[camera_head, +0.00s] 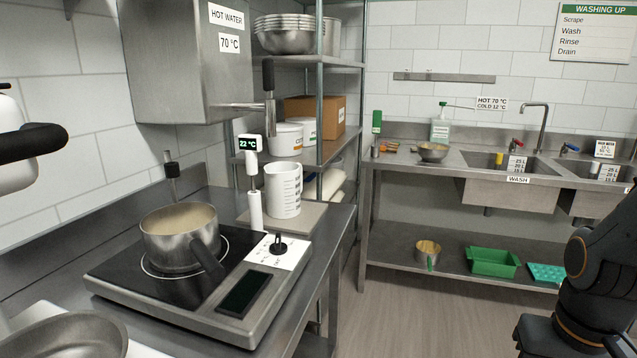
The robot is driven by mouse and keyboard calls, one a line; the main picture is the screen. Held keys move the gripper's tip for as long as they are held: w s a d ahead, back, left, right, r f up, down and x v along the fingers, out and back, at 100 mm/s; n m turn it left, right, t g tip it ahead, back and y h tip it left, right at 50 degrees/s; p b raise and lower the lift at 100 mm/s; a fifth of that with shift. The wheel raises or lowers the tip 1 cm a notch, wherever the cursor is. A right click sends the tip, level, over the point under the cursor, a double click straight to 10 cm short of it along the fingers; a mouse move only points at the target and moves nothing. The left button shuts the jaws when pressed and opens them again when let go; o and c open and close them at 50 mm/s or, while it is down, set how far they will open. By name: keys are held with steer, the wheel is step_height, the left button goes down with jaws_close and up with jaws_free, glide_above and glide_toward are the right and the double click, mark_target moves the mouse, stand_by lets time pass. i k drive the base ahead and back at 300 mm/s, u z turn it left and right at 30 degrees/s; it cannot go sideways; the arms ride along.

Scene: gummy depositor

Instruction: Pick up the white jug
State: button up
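The white jug (283,190) stands upright on a light board (306,216) at the far end of the left steel counter. It has dark measuring marks on its side. A white probe thermometer with a display reading 22 °C (250,143) stands just left of it. The jug's inside is hidden from here. My dark arm shows at the lower right edge, well apart from the jug. My gripper is not in view.
A pot (180,236) with pale contents sits on the induction hob (115,278), in front of the jug. The hot water tank's (175,60) tap and lever overhang near the jug. Shelving stands behind; sinks (510,190) are at the right. Open floor (410,315) lies between.

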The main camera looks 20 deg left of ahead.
mark_target(283, 180)
steer(key=u, duration=0.2)
steer(key=i, duration=0.9)
steer(key=u, duration=0.5)
